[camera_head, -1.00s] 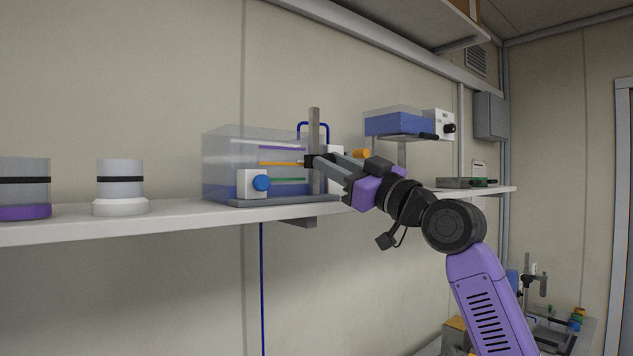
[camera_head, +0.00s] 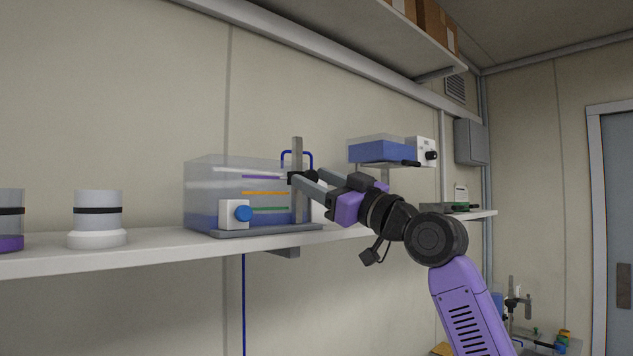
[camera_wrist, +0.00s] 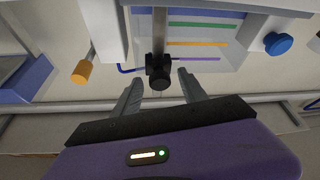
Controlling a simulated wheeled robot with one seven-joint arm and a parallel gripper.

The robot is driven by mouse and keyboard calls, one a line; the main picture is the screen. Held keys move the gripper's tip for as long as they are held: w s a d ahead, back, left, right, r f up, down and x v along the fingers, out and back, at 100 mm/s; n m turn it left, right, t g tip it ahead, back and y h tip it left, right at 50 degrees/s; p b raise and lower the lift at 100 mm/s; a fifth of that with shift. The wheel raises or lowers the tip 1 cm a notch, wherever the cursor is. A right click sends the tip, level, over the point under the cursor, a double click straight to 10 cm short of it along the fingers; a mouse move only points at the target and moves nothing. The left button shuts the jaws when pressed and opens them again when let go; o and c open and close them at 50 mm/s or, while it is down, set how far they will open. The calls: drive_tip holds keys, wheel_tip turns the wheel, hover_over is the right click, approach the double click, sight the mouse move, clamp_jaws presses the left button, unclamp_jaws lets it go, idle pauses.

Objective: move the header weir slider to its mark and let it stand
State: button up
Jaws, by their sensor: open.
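The header weir slider (camera_head: 294,177) is a small black block with a round knob on a grey upright post (camera_head: 298,205) at the clear tank (camera_head: 205,180). Purple (camera_head: 262,177), orange (camera_head: 265,193) and green (camera_head: 270,209) lines show on the tank. The slider sits about level with the purple line. In the wrist view the slider (camera_wrist: 159,70) lies between the fingertips of my open gripper (camera_wrist: 158,84), with gaps visible on both sides. In the head view my gripper (camera_head: 304,180) reaches it from the right. Which line is its mark cannot be told.
A white block with a blue knob (camera_head: 243,213) is at the tank's front. An orange-tipped part (camera_wrist: 81,72) lies beside the post. A white-based cylinder (camera_head: 97,215) stands left on the shelf (camera_head: 150,251). A blue tray unit (camera_head: 380,152) is right, behind my arm.

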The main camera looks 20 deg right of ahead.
drive_tip(key=b+v, duration=0.3)
drive_tip(key=v, duration=0.4)
drive_tip(key=shift+s, duration=0.3)
drive_tip(key=shift+d+f, duration=0.1)
drive_tip(key=shift+f, duration=0.05)
